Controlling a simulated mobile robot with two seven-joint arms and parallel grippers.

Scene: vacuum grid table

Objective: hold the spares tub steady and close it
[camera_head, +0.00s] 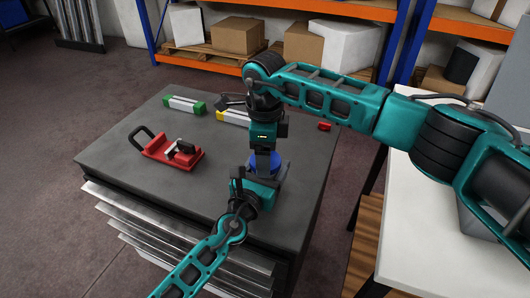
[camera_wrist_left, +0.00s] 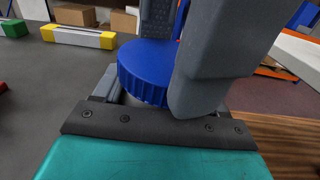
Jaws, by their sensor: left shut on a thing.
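The spares tub's round blue ridged lid (camera_head: 281,164) shows near the table's right side; it also shows in the left wrist view (camera_wrist_left: 145,72). The tub body below it is mostly hidden by the grippers. My left gripper (camera_head: 272,181) reaches in low from the front and is shut on the tub. My right gripper (camera_head: 266,162) points straight down over the lid. In the left wrist view one grey finger of it (camera_wrist_left: 208,65) overlaps the lid's near right side and the other is behind. Whether these fingers press on the lid is unclear.
A red clamp-like tool (camera_head: 172,150) lies on the grey table (camera_head: 120,190) left of the tub. A green-ended block (camera_head: 184,104), a yellow-ended block (camera_head: 232,117) and a small red piece (camera_head: 324,126) lie farther back. A white table (camera_head: 410,230) stands at right.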

